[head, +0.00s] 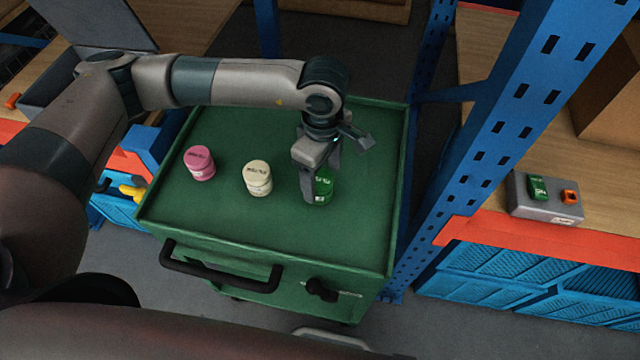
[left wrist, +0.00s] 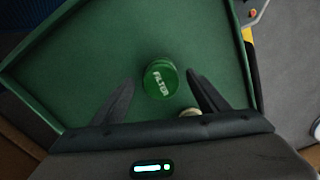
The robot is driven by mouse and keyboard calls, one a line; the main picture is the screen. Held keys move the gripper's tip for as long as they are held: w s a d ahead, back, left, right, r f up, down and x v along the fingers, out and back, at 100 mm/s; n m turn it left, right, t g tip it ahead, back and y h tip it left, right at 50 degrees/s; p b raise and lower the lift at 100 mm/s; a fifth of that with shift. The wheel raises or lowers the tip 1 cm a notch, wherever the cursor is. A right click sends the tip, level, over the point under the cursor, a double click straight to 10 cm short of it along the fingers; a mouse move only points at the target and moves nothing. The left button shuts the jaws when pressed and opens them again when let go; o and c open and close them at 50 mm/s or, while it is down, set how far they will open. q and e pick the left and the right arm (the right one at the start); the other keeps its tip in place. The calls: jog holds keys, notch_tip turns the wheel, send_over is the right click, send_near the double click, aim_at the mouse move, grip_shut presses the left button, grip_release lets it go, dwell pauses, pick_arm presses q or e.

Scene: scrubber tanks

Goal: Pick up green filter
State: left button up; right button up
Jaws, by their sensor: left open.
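The green filter (head: 323,187) is a short round canister standing on the green cart top, right of the white filter in the head view. In the left wrist view the green filter (left wrist: 160,79), with "FILTER" lettering on its lid, lies just ahead of and between the two finger lines. My left gripper (head: 322,182) is open and points down over the green filter, with a finger partly hiding it. In the left wrist view the open fingers of the left gripper (left wrist: 158,92) hold nothing. My right gripper is not in view.
A pink filter (head: 200,164) and a white filter (head: 257,178) stand on the green cart (head: 220,220) to the left. A blue rack post (head: 500,120) rises close on the right. A grey box (head: 545,198) with green and orange parts sits on the right shelf.

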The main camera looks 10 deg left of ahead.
aim_at(322, 180)
pick_arm(q)
jog(key=shift+f+p, duration=0.25)
jog(key=shift+p, duration=0.05)
notch_tip(322, 180, down, 3)
jog(key=shift+s+r+p, duration=0.1)
jog(key=shift+p, duration=0.75)
jog(key=shift+f, duration=0.7)
jog(key=c, duration=1.1)
